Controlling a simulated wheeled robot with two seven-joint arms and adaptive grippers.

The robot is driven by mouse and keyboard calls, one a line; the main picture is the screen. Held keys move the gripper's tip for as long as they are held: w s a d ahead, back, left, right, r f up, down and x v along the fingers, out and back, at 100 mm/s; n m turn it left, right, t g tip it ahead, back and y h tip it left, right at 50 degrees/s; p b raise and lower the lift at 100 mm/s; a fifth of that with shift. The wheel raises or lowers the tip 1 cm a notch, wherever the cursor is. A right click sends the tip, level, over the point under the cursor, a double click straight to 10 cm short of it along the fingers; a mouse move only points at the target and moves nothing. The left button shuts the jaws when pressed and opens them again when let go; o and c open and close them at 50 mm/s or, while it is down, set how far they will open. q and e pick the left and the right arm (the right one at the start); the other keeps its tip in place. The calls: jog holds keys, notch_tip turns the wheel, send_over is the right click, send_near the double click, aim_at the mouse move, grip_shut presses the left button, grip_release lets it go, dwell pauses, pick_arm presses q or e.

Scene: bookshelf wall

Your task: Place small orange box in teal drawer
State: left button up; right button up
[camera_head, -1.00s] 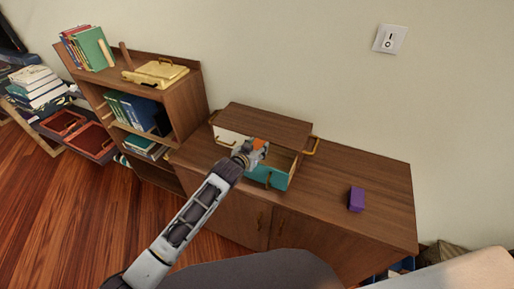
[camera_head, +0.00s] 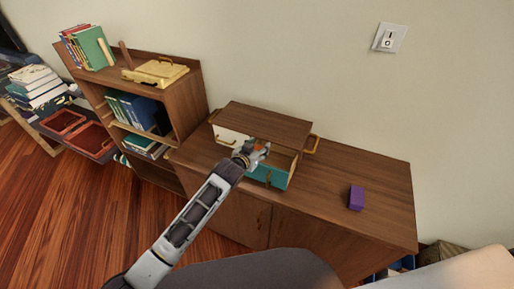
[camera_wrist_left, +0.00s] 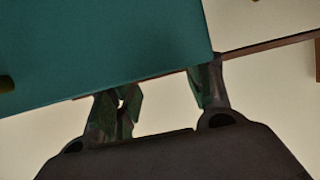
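The teal drawer (camera_head: 268,177) is pulled out at the right of the small wooden drawer unit (camera_head: 268,121) on the low cabinet. In the left wrist view its teal panel (camera_wrist_left: 100,45) fills the upper left. My left gripper (camera_head: 263,149) is at the drawer's open top, left of its middle. The small orange box (camera_head: 258,148) shows only as a small patch behind the fingers, mostly hidden. In the left wrist view the left gripper's fingers (camera_wrist_left: 163,93) stand apart with a pale surface between them. The teal panel's edge cuts off their tips. My right gripper is not in view.
A purple box (camera_head: 356,198) stands on the cabinet top (camera_head: 330,190) to the right, with bare wood around it. A white drawer (camera_head: 229,136) is at the unit's left. A bookshelf (camera_head: 186,105) stands further left.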

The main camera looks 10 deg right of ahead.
pick_arm(q)
jog(key=shift+o, duration=0.7)
jog(key=shift+s+a+f, duration=0.1)
jog(key=shift+a+f, duration=0.1)
jog(key=shift+f, duration=0.4)
jog(key=shift+a, duration=0.1)
jog(key=shift+r, duration=0.5)
jog(key=shift+s+a+r, duration=0.35)
jog(key=shift+r, duration=0.2)
jog(key=v, duration=1)
jog(key=shift+s+r, duration=0.2)
jog(key=shift+r, duration=0.1)
